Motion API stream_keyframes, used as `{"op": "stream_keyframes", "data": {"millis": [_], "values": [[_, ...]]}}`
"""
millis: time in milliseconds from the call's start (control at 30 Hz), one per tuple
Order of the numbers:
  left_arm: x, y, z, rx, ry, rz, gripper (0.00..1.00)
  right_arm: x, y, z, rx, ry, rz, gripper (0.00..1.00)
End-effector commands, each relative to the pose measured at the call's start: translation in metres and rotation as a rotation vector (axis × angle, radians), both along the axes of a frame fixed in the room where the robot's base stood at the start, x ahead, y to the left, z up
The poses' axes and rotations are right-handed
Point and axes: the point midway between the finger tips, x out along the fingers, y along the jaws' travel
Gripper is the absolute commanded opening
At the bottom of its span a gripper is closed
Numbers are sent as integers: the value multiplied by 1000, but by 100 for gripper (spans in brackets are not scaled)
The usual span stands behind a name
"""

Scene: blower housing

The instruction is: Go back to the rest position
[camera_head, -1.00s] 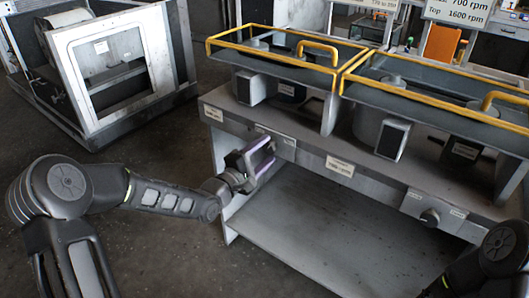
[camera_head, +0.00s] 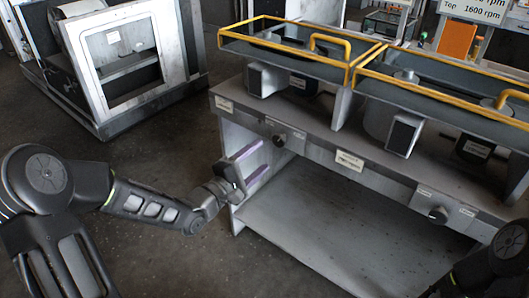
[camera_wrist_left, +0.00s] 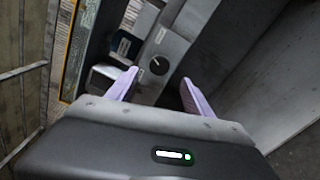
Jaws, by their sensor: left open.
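My left gripper (camera_head: 252,162) is in front of the left end of the grey bench (camera_head: 330,205), below its front panel. Its two purple fingers are apart with nothing between them. In the left wrist view the open fingers (camera_wrist_left: 158,88) point toward a black knob (camera_wrist_left: 159,65) on the panel, with a gap to it. In the head view this left knob (camera_head: 279,140) is uncovered, up and right of the gripper. Part of my right arm shows at the lower right edge, but its gripper is out of view.
Two blower housings with yellow-framed lids (camera_head: 290,48) (camera_head: 450,92) stand on the bench. A second knob (camera_head: 438,214) is on the panel's right. A white-framed machine (camera_head: 128,58) stands at the back left. The floor (camera_head: 165,155) between it and the bench is clear.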

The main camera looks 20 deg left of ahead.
Motion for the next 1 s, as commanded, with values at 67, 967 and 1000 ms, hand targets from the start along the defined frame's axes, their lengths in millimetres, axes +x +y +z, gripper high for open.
{"op": "stream_keyframes", "data": {"millis": [67, 967, 1000], "values": [[-2, 1, 0, 0, 0, 0, 60, 0, 0, 0, 0, 0, 0, 36], [-33, 18, -120, 735, 173, -39, 60, 0, 0, 12, 0, 1, -3, 36], [-50, 8, -145, 819, 232, -106, 60, 0, 0, 19, 0, 1, -3, 36]]}}
